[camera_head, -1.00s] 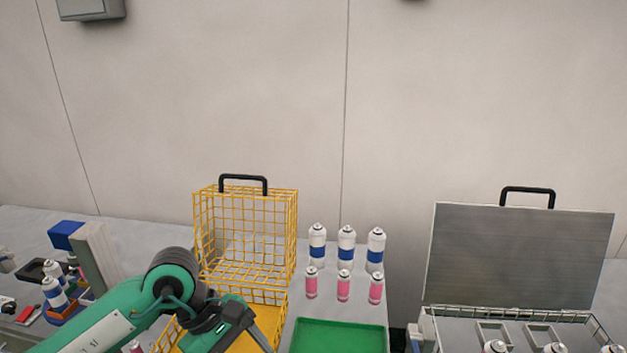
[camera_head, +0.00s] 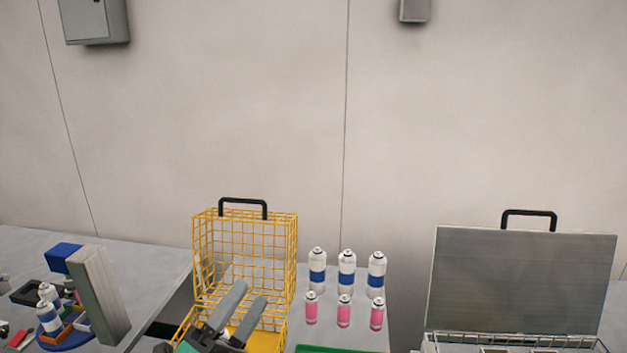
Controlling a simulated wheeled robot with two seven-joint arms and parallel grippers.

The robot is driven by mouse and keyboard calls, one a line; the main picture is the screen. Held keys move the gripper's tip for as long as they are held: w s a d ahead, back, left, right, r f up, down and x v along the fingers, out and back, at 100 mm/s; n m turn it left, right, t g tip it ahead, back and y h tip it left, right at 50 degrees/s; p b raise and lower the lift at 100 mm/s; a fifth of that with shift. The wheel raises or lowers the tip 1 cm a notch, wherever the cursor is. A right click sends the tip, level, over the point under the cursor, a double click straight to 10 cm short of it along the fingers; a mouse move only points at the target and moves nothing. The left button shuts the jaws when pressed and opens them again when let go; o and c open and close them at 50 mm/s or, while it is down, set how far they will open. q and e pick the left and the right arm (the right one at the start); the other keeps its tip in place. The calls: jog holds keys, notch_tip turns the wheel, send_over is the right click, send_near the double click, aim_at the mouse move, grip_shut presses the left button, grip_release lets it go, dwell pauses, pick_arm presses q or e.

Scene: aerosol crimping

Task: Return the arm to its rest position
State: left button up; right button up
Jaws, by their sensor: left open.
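My left gripper (camera_head: 240,314) shows at the bottom, in front of the yellow wire basket (camera_head: 244,252). Its two grey fingers point up and to the right, apart from each other, with nothing between them. Most of the left arm is below the picture's edge; only a bit of its green and black wrist shows. The basket's lid stands open, and the gripper hides part of its lower tray. My right gripper is not in view.
Several white-and-blue cans (camera_head: 347,273) and pink cans (camera_head: 344,311) stand upright right of the basket. A green tray (camera_head: 340,349) lies before them. A metal case (camera_head: 520,280) with raised lid is at right. A grey upright block (camera_head: 98,294) and a can holder (camera_head: 66,339) are at left.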

pick_arm(q)
jog(key=w+a+f+n+y, duration=0.2)
jog(key=a+f+n+y, duration=0.6)
jog(key=f+n+y, duration=0.4)
jog(key=s+a+f+n+g+y, duration=0.35)
jog(key=s+f+n+g, duration=0.3)
jog(key=f, duration=0.55)
jog(key=s+a+f+n+g+h, duration=0.1)
jog(key=s+f+n+g, duration=0.2)
jog(key=s+f+g, duration=0.35)
jog(key=s+f+n+g+h, duration=0.1)
jog(key=s+f+n+g, duration=0.25)
jog(key=s, duration=0.65)
notch_tip(320, 180, down, 31)
jog(key=m+g, duration=0.1)
jog(key=s+a+f+g, duration=0.1)
jog(key=s+a+f, duration=0.2)
jog(key=s+f, duration=1.6)
jog(key=shift+s+a+f, duration=0.2)
jog(key=shift+s+f, duration=0.1)
jog(key=shift+f, duration=0.5)
jog(key=shift+g+y, duration=0.25)
